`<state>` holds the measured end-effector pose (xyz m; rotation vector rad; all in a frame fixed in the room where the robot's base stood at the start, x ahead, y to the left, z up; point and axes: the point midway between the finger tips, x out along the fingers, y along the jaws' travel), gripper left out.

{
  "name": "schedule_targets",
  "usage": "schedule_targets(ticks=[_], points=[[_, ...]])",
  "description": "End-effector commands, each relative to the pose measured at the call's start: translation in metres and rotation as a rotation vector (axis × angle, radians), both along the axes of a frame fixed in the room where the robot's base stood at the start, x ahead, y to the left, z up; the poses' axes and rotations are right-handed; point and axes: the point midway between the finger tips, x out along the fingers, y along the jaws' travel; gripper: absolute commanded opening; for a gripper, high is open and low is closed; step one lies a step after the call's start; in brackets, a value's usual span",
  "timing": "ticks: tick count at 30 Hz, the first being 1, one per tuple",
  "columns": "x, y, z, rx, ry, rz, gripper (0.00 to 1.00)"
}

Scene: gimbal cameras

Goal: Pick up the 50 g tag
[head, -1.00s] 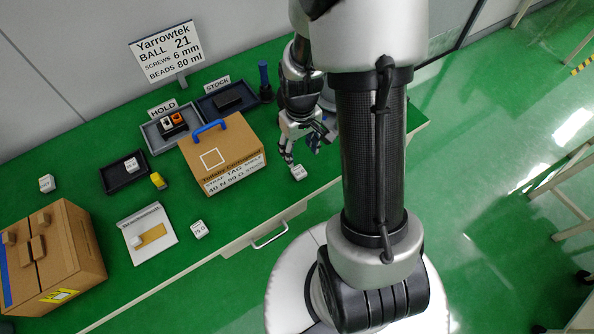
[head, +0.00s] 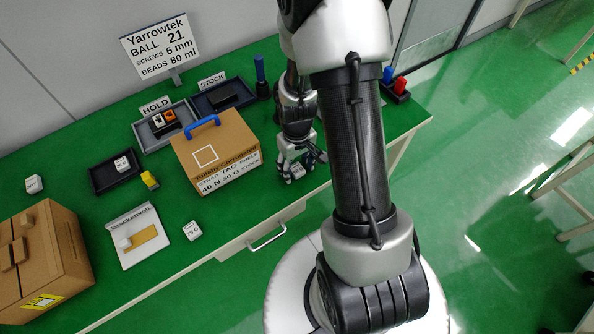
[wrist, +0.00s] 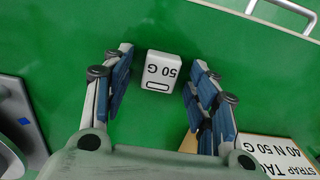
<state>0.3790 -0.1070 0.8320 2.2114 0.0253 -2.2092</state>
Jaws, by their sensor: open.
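The 50 g tag is a small white block with "50 G" on its top. In the wrist view the tag (wrist: 161,71) sits on the green table between the tips of my gripper (wrist: 158,78). The blue-padded fingers stand open on either side, with green showing between each finger and the tag. In the head view my gripper (head: 293,172) points down at the table, right of the cardboard box (head: 216,152). The fingers largely hide the tag there.
The cardboard box stands close to my gripper; its printed side also shows in the wrist view (wrist: 278,155). The table's front edge with a drawer handle (head: 267,237) is near. Other white blocks (head: 192,231) (head: 34,184) lie farther left. A dark tray (head: 117,171) is there too.

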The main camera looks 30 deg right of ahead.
Motion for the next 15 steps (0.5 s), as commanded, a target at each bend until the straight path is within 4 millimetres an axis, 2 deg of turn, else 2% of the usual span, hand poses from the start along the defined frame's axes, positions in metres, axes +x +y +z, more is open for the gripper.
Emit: schedule_targets(ticks=[2,15], points=[[0.0001,-0.0001,0.0009,0.000,0.000,0.000,0.53],[-0.0001,0.0000,0.0010,0.000,0.000,0.000,0.24]])
